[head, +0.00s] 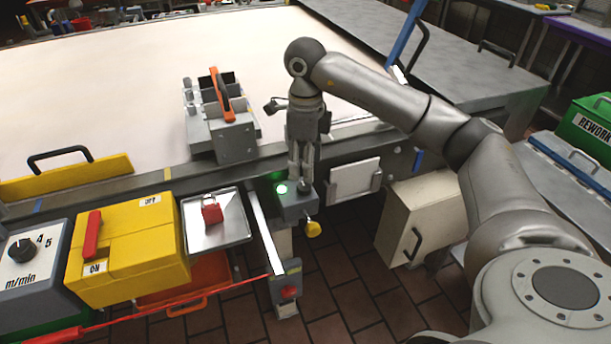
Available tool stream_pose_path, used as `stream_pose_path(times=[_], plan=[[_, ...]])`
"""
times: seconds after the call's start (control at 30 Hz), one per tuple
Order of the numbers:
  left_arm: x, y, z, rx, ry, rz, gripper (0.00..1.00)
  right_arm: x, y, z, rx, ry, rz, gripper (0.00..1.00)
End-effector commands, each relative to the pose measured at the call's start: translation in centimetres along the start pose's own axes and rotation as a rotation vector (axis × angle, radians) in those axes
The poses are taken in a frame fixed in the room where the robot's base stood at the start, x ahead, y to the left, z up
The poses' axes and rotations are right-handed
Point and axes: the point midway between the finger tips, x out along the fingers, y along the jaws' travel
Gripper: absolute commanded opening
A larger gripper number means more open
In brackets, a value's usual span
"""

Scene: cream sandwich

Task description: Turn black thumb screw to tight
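My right gripper (304,180) points straight down over a small grey block (290,207) at the table's near edge. Its fingertips are at the top of the block, where a small dark round part shows at their ends. This may be the black thumb screw, but the fingers mostly hide it. I cannot tell whether the fingers are closed on it or only beside it. The block has a lit green lamp (281,189) on the left and a yellow knob (313,229) at its front right. My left gripper is not in view.
A grey fixture with an orange handle (226,108) stands on the table left of my gripper. A metal tray (191,239) holds a red padlock (212,211). A yellow box (130,255) and a dial unit (22,250) are at left. A beige box (426,205) is at right.

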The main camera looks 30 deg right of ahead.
Motion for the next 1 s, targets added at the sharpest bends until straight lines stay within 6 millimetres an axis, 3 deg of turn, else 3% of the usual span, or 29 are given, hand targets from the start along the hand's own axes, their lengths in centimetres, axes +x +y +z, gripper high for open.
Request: stream_pose_path(times=[0.1,0.33,1.0], plan=[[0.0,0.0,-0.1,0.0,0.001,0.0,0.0,-2.6,0.0,0.1,0.0,-0.005,-0.002,0.53],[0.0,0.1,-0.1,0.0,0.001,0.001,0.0,-5.2,0.0,0.0,0.001,-0.001,0.0,0.53],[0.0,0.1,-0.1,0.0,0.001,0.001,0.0,-5.6,0.0,0.0,0.0,0.0,0.0,0.53]])
